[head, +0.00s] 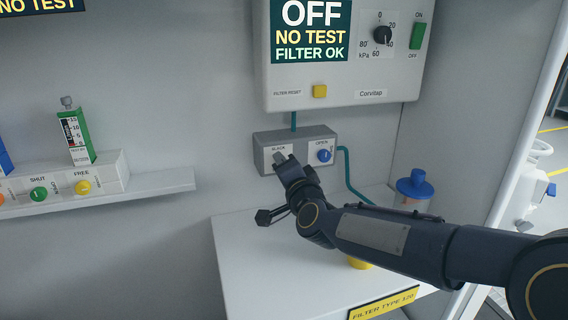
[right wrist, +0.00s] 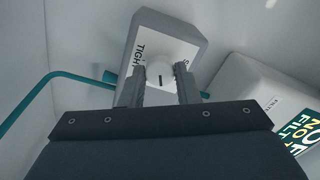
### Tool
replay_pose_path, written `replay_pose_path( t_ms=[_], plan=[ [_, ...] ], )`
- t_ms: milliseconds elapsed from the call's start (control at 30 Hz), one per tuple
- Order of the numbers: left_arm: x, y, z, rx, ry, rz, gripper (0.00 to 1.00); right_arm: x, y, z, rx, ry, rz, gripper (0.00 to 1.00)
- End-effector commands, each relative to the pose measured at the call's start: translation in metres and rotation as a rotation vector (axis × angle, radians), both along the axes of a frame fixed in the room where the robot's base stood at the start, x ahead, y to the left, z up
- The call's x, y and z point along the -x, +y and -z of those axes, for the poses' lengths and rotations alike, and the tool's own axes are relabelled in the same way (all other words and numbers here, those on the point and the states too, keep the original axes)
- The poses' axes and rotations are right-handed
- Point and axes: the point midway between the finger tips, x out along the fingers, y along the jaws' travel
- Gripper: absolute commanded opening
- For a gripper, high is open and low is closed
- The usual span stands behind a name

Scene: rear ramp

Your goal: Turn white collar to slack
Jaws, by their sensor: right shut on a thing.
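The white collar (right wrist: 160,74) is a round knob with a dark mark on its face, on a small grey box. My right gripper (right wrist: 160,88) has one finger on each side of it and is shut on it. The collar's plate reads TIGHT on one side; the other label is mostly cut off by a finger. In the head view the grey box (head: 328,136) is on the wall, with a SLACK label above my right gripper (head: 281,161). The gripper hides most of the collar there. My left gripper is not in view.
A blue knob (head: 324,155) under an OPEN label is just right of the gripper. A teal hose (head: 350,178) leaves the box. Above hangs the control unit (head: 400,75), reading OFF. A white shelf (head: 240,255) and a blue-capped jar (head: 415,185) are below.

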Motion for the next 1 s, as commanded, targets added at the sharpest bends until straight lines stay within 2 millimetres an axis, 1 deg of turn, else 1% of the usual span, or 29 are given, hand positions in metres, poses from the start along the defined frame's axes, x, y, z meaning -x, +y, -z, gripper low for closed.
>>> replay_pose_path(
  t_ms=[33, 600, 800, 1000],
  plan=[
    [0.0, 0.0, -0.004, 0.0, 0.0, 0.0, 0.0, 0.0, 0.001, -0.001, 0.045, -0.011, -0.002, 0.06],
    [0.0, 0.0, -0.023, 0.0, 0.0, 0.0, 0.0, 0.0, 0.001, 0.0, 0.558, -0.178, -0.003, 0.06],
    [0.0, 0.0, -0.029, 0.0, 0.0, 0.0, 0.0, 0.0, 0.001, 0.0, 0.716, -0.229, -0.004, 0.06],
    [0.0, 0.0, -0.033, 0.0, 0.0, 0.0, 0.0, 0.001, 0.001, 0.001, 0.837, -0.269, -0.004, 0.06]
  ],
)
